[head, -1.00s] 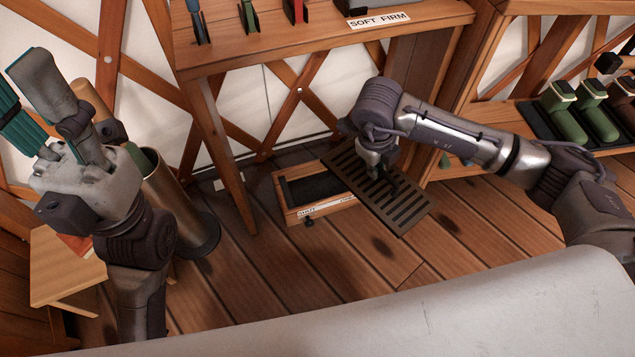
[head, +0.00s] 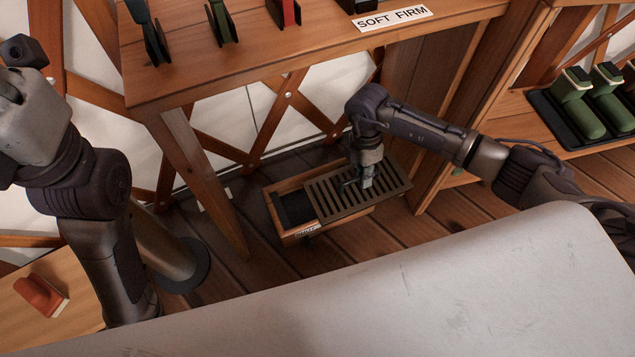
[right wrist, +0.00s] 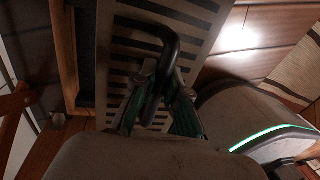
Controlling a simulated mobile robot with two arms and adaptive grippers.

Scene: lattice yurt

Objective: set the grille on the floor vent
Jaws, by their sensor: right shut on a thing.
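The grille (head: 393,186) is a dark slatted plate with a dark looped handle (right wrist: 172,48). My right gripper (head: 366,182) is shut on that handle from above; its two fingers show in the right wrist view (right wrist: 160,100). The grille lies over the right part of the floor vent, a wood-framed box (head: 288,186) with a label on its front. The vent's left part stays uncovered, showing a dark opening (head: 292,208). I cannot tell whether the grille touches the frame. My left gripper (head: 18,75) is at the upper left, partly cut off, its fingers unclear.
A wooden bench (head: 240,62) with a "SOFT FIRM" label stands above and behind the vent, its leg (head: 200,175) just left. A metal cylinder (head: 170,255) stands further left. Bare floor (head: 440,215) lies right of the vent.

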